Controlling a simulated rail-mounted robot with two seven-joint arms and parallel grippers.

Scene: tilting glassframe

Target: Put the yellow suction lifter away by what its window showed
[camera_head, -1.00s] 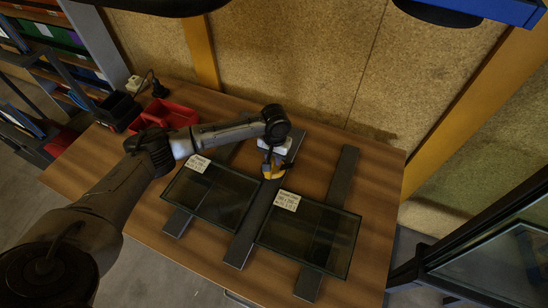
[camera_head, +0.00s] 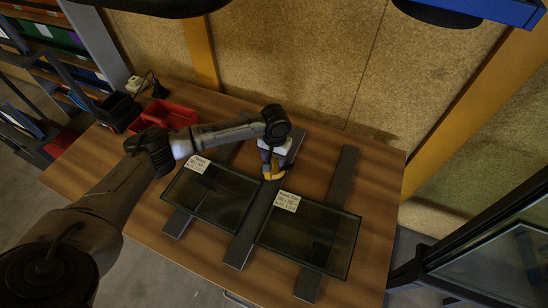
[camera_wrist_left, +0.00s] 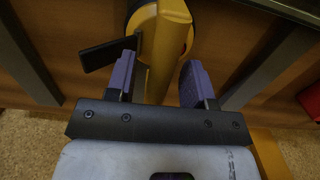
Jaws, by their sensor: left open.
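The yellow suction lifter (camera_head: 274,175) is on the table between the two glass panes, near their upper inner corners. In the left wrist view its yellow handle (camera_wrist_left: 166,45) runs between the purple finger pads, with a dark round part and a black lever beside it. My left gripper (camera_wrist_left: 157,80) is open, with its fingers on either side of the handle; in the head view the gripper (camera_head: 270,160) is right above the lifter. I cannot make out any reading in a window on the lifter. My right gripper is not in view.
A left glass pane (camera_head: 222,205) and a right glass pane (camera_head: 310,238), each with a white label, lie across dark slats (camera_head: 342,178) on the wooden table (camera_head: 375,220). A red bin (camera_head: 165,116) and a black bin (camera_head: 117,109) stand at the back left. The table's right side is clear.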

